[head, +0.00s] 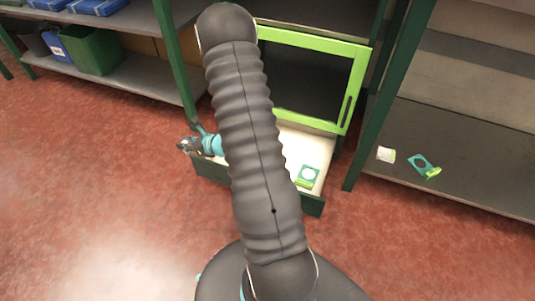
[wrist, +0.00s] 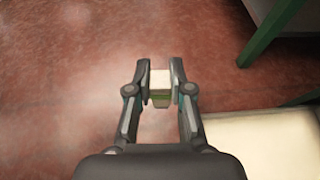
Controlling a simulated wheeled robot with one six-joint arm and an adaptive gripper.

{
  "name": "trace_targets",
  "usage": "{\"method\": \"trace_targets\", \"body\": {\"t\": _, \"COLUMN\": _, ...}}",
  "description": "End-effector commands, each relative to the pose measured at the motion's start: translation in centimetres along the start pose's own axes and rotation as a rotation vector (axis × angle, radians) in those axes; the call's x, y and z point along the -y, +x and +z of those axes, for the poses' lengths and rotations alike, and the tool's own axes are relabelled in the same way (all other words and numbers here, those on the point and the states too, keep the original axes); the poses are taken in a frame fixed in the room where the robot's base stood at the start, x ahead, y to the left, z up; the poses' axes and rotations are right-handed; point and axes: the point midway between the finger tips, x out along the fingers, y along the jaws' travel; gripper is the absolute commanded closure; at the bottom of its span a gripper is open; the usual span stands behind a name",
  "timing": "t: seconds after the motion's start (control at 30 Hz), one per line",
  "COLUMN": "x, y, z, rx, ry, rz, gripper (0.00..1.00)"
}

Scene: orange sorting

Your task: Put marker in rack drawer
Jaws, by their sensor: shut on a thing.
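My gripper (wrist: 160,68) is shut on a small pale block-like thing (wrist: 160,80) with a green lower part. It is seen nearly end-on, and I cannot tell whether it is the marker. In the head view my gripper (head: 185,147) is at the left of the open rack drawer (head: 312,205), out over the floor. The drawer is pulled out, with a cream inside and a dark green front. A green piece with a white disc (head: 308,176) lies in it. The drawer's cream inside also shows in the wrist view (wrist: 262,140) at lower right. My arm hides the drawer's middle.
A lime-green framed panel (head: 352,90) stands above the drawer. Green posts (head: 182,75) flank it. The right shelf (head: 470,190) holds a small white block (head: 386,155) and a teal and green piece (head: 420,163). A green bin (head: 93,50) is at left. The red floor at left is clear.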

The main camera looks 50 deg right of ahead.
Motion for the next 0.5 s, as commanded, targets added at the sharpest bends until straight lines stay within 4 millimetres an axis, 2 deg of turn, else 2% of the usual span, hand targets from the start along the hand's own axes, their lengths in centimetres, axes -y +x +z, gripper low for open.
{"method": "trace_targets", "body": {"t": 0.03, "x": 2.8, "y": -0.7, "z": -1.2, "rx": 0.001, "ry": 0.014, "rz": -0.033, "gripper": 1.00}}
{"method": "trace_targets", "body": {"t": 0.17, "x": 8.9, "y": -2.8, "z": -3.7, "rx": 0.004, "ry": 0.042, "rz": -0.101, "gripper": 1.00}}
{"method": "trace_targets", "body": {"t": 0.3, "x": 15.2, "y": -6.2, "z": -6.9, "rx": 0.003, "ry": 0.072, "rz": -0.177, "gripper": 1.00}}
{"method": "trace_targets", "body": {"t": 0.4, "x": 19.1, "y": -9.1, "z": -9.3, "rx": 0.001, "ry": 0.091, "rz": -0.228, "gripper": 1.00}}
{"method": "trace_targets", "body": {"t": 0.5, "x": 22.1, "y": -11.7, "z": -11.4, "rx": -0.002, "ry": 0.108, "rz": -0.271, "gripper": 1.00}}
